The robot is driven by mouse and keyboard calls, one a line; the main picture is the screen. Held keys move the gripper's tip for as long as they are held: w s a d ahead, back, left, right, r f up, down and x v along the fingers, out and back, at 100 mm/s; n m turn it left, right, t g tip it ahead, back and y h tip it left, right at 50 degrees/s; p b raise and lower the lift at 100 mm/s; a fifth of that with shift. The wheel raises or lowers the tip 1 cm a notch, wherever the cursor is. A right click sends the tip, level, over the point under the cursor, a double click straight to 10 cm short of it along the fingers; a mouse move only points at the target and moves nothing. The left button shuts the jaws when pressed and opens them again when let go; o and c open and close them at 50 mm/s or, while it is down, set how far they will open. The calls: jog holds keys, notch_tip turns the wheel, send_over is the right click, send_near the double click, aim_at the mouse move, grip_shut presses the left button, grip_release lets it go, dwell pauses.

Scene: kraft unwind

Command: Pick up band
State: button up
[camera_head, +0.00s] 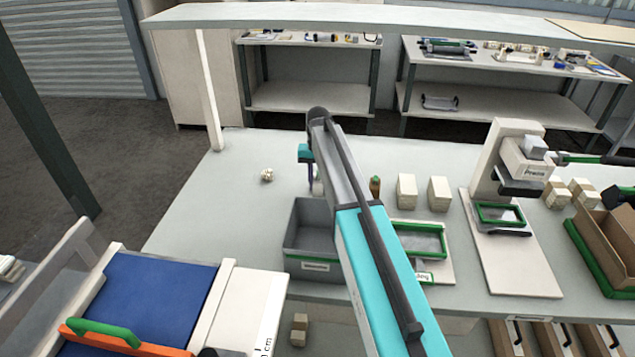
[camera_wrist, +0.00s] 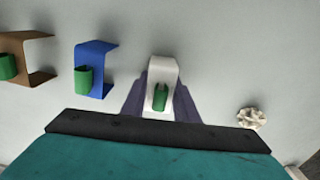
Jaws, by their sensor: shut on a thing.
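A white band (camera_wrist: 165,70), a bent strip with a small green piece on it, stands between the two purple-grey fingers of my gripper (camera_wrist: 161,98) in the wrist view. The fingers are shut on its sides. In the head view my gripper (camera_head: 311,180) points down at the bench, and a bit of the white band (camera_head: 318,188) shows beside it. I cannot tell whether the band touches the bench. A blue band (camera_wrist: 96,70) and a brown band (camera_wrist: 38,55), each with a green piece, stand to its left in the wrist view. The brown one also shows in the head view (camera_head: 375,186).
A crumpled cream lump (camera_head: 266,175) lies on the bench near my gripper. A grey bin (camera_head: 303,240) stands in front of it. Two cream blocks (camera_head: 406,192) and a press-like stand (camera_head: 511,165) are to the right. The bench's left back part is clear.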

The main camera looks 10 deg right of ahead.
jog(key=shift+r, duration=0.1)
notch_tip(320, 180, up, 8)
jog(key=shift+r+b, duration=0.1)
jog(key=shift+b, duration=1.1)
jog(key=shift+r, duration=0.8)
jog(key=shift+r, duration=0.1)
